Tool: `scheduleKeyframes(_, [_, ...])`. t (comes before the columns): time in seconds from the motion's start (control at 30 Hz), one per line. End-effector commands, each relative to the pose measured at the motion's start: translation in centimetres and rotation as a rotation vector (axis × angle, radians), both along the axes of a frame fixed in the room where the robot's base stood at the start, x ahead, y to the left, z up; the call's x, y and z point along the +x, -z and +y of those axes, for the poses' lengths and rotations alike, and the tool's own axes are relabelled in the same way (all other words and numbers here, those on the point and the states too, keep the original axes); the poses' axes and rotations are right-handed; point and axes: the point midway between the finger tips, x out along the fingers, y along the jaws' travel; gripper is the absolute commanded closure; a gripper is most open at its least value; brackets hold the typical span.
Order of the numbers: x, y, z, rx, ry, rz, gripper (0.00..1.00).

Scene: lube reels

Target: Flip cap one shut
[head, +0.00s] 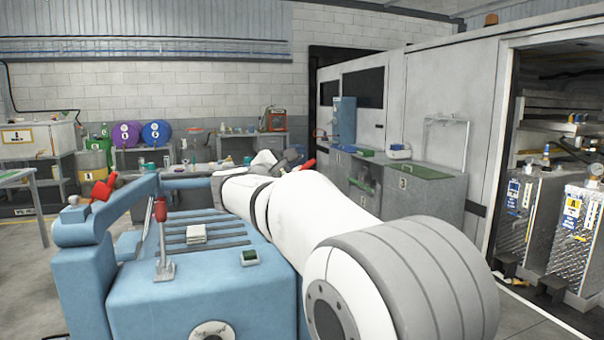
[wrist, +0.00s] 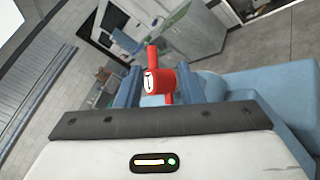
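A red cap (wrist: 160,80) with a white round label, seemingly a 1, shows in the middle of the wrist view. A red arm sticks up from it, and a red part reaches below. My gripper (wrist: 170,86) appears open, with a blue-grey finger on each side of the red cap. The cap looks nearer the left finger; I cannot tell whether they touch. In the head view my arm hides most of the gripper, and a red part (head: 308,165) shows just beyond it. Another red piece (head: 103,188) sits at the left on the blue machine (head: 200,285).
A red-handled lever (head: 161,225) stands on the blue machine near a white stack (head: 196,234) and a small green-screened box (head: 250,257). Grey cabinets (head: 435,205) stand at the right. Purple (head: 126,134) and blue (head: 157,133) reels are at the back left.

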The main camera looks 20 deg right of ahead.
Motion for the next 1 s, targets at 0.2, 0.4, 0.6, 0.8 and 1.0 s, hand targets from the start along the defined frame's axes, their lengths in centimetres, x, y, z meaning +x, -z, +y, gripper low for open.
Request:
scheduleKeyframes(0.2, [1.7,-0.7,-1.0,-0.046,-0.005,-0.001,0.66])
scheduleKeyframes(0.4, [3.8,-0.6,-3.6,-0.043,-0.005,0.0,0.66])
scheduleKeyframes(0.6, [5.2,-0.7,-5.2,-0.041,-0.006,-0.002,0.66])
scheduleKeyframes(0.8, [5.6,-0.6,-5.6,-0.041,-0.009,-0.002,0.66])
scheduleKeyframes(1.0, [5.5,-0.6,-5.6,-0.04,-0.009,-0.002,0.7])
